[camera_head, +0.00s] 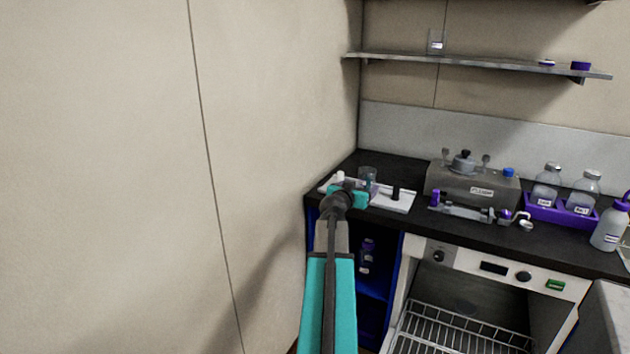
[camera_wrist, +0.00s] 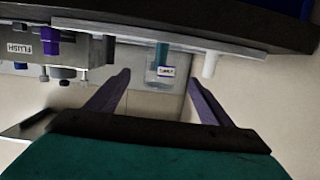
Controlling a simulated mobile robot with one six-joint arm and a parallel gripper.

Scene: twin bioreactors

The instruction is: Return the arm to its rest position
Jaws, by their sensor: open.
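My arm reaches forward over the left end of the black counter (camera_head: 405,168), with my gripper (camera_head: 352,197) at the white plate; its fingers are hidden in the head view. In the wrist view my gripper (camera_wrist: 159,80) is open, its two dark fingers apart. A clear labelled container (camera_wrist: 163,74) shows between the fingertips, with gaps to both; I cannot tell how far beyond them it is. A clear vessel (camera_head: 367,176) shows just behind my gripper in the head view. The white plate (camera_head: 405,204) also shows in the wrist view (camera_wrist: 110,28).
A beige wall (camera_head: 270,150) stands close to the left. A grey FLUSH unit (camera_head: 470,188), a purple rack (camera_head: 545,213) with bottles and a white squeeze bottle (camera_head: 609,226) stand to the right. A shelf (camera_head: 480,62) hangs above. An open-fronted oven-like appliance (camera_head: 495,266) is below.

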